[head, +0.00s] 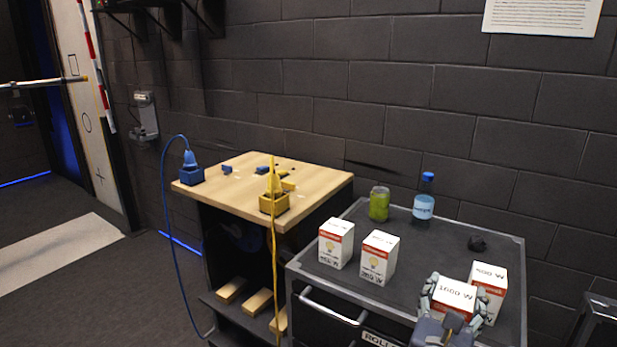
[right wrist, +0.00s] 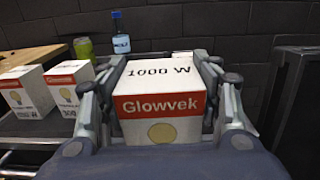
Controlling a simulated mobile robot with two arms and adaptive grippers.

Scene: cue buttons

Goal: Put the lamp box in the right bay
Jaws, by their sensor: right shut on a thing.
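My right gripper (head: 453,305) is shut on a white and red lamp box (head: 456,294) marked 1000 W. In the right wrist view the gripper's fingers (right wrist: 160,95) press both sides of this Glowvek box (right wrist: 162,103). I cannot tell whether it touches the cart top. Another lamp box (head: 489,281) stands right behind it. Two more lamp boxes, a left one (head: 336,243) and a nearer one (head: 378,258), stand upright on the cart's left side. My left gripper is out of view. I cannot make out a marked right bay.
The dark cart (head: 345,288) also carries a green can (head: 379,204), a blue-capped bottle (head: 424,200) and a dark lump (head: 477,243). A wooden table (head: 235,200) holds a blue block (head: 191,175) and a yellow block (head: 274,203) with cables. The cart's middle is clear.

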